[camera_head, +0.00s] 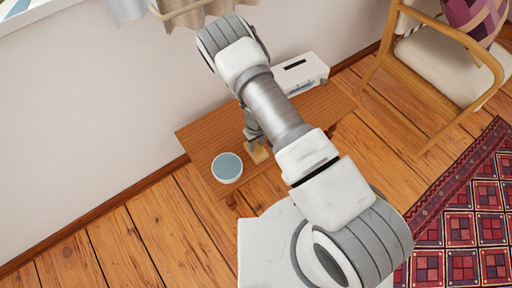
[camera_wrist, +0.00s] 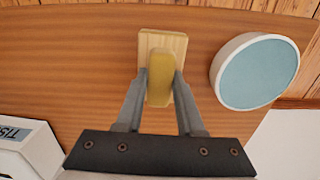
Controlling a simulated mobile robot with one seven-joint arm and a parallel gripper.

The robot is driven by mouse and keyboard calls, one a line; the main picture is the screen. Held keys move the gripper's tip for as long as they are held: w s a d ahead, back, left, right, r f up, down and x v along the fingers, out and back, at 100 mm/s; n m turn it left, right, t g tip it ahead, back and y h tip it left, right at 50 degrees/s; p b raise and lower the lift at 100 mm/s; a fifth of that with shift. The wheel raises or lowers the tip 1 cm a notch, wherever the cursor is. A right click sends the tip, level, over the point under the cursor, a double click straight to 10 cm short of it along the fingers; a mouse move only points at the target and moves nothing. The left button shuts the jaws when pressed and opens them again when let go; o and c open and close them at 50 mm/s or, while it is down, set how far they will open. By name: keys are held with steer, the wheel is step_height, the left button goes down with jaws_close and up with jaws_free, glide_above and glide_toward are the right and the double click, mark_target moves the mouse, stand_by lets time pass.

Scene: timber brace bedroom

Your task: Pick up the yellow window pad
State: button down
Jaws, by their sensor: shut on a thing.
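The yellow window pad (camera_wrist: 160,82) is between the two fingers of my gripper (camera_wrist: 161,74) in the wrist view, and the gripper is shut on it. A pale wooden block or plate (camera_wrist: 176,42) shows directly beneath the pad; I cannot tell whether the two are one piece. In the head view my gripper (camera_head: 252,138) points down at the table, with the small yellowish piece (camera_head: 258,153) at its tips. My arm hides part of it. I cannot tell whether the pad is clear of the table.
A white bowl with a blue-grey inside (camera_head: 227,168) stands close by on the wooden table (camera_head: 196,138). A white tissue box (camera_head: 301,73) stands at the table's far end. A wooden armchair (camera_head: 440,60) and a red patterned rug (camera_head: 465,215) are to the right.

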mark_target(256, 144)
step_height(256, 144, up, 5)
steer(key=shift+w+f+p, duration=0.1)
steer(key=shift+f+p, duration=0.1)
steer(key=shift+p, duration=0.7)
steer(key=s+d+r, duration=0.6)
steer(key=d, duration=0.3)
steer(key=shift+s+d+r, duration=0.2)
steer(key=shift+s+d, duration=0.1)
steer(key=shift+s, duration=0.1)
